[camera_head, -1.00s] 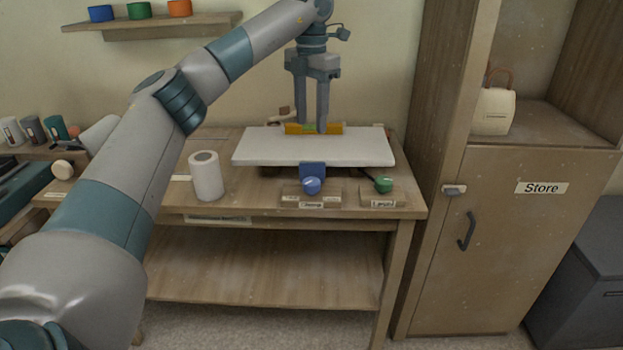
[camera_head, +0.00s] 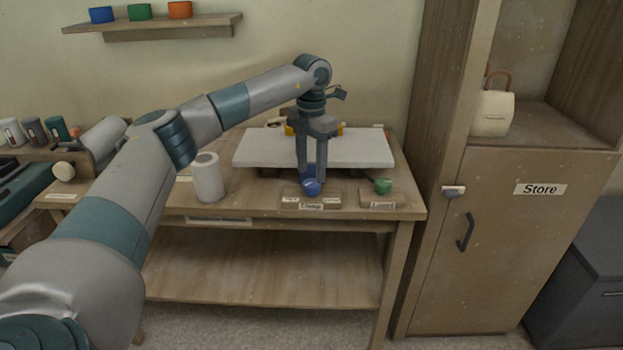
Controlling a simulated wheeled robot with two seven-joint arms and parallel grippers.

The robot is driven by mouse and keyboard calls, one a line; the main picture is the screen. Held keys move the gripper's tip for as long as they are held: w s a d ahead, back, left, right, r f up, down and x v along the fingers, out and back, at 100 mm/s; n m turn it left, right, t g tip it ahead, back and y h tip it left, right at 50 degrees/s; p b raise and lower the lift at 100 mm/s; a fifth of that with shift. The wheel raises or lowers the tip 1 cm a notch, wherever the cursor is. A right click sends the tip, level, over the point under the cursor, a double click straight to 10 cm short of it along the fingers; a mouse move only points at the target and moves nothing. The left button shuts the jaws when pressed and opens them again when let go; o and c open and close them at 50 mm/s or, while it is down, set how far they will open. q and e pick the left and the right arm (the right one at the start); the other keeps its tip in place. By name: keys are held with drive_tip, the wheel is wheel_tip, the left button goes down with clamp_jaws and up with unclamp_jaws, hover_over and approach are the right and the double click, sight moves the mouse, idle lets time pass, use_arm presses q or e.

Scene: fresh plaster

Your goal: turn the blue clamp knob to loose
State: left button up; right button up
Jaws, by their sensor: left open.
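The blue clamp knob (camera_head: 311,187) sits on a small wooden block with a label (camera_head: 311,205) at the front of the workbench. My left gripper (camera_head: 312,178) points down right at the knob, its fingers open and on either side of or just behind it; I cannot tell whether they touch it. The fingers hide the blue clamp bracket behind the knob in part. The white board (camera_head: 262,149) lies behind the knob, with a yellow level (camera_head: 341,130) on it, partly hidden by the gripper. My right gripper is not in view.
A green knob (camera_head: 383,186) on its own labelled block stands to the right. A white roll (camera_head: 207,178) stands to the left. A wooden cabinet (camera_head: 530,240) marked Store rises at the right. A shelf (camera_head: 170,27) with three coloured pots hangs above.

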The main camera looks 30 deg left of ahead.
sight(311, 182)
use_arm(q)
drive_tip(key=shift+f, duration=2.2)
